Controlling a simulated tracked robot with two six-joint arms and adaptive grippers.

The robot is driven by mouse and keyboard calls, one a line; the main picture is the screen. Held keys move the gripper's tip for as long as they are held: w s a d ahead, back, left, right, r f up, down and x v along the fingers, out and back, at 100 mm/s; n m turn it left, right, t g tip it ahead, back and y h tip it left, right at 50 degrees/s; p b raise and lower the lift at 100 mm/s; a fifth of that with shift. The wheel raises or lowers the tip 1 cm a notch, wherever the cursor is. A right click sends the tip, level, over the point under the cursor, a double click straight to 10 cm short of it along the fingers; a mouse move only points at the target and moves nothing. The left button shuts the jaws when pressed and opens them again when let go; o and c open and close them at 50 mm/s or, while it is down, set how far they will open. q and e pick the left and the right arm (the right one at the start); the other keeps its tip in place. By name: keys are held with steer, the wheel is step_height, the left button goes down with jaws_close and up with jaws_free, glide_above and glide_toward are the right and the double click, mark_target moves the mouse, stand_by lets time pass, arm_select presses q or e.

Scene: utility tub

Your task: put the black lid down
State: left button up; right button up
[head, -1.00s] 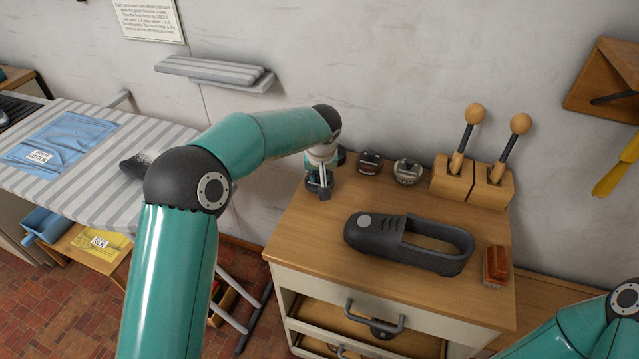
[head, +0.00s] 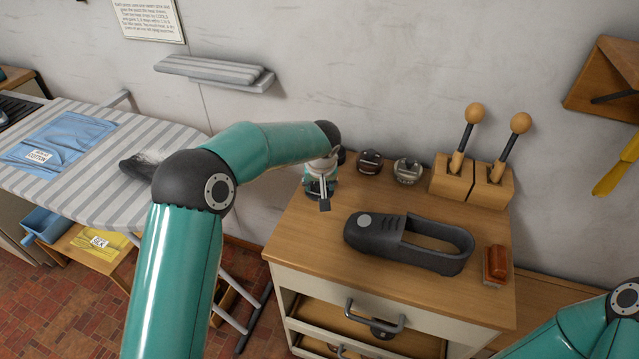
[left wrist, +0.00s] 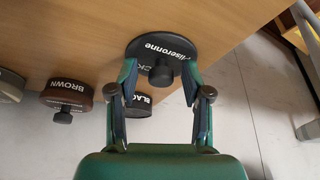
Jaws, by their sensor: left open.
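The black lid (left wrist: 148,45) is a round black disc with white lettering and a dark knob, seen in the left wrist view at the top centre, by the edge of the wooden top. My left gripper (left wrist: 159,72) is open, with one finger on each side of the lid's near part. Whether the fingers touch it I cannot tell. A black tin (left wrist: 140,104) is partly hidden behind the left finger. In the head view my left gripper (head: 322,188) points down at the cabinet's back left corner, and the lid cannot be made out there. My right gripper is out of view.
A brown tin (left wrist: 68,95) stands beside the black one. On the cabinet top (head: 310,240) are a dark shoe-shaped piece (head: 375,235), a brush (head: 496,264) and two ball-topped levers in wooden blocks (head: 470,180). The front left of the top is clear.

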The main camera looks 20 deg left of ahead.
arm_select(q)
steer(key=shift+r, duration=0.1)
steer(key=v, duration=1.2)
steer(key=shift+b, duration=0.3)
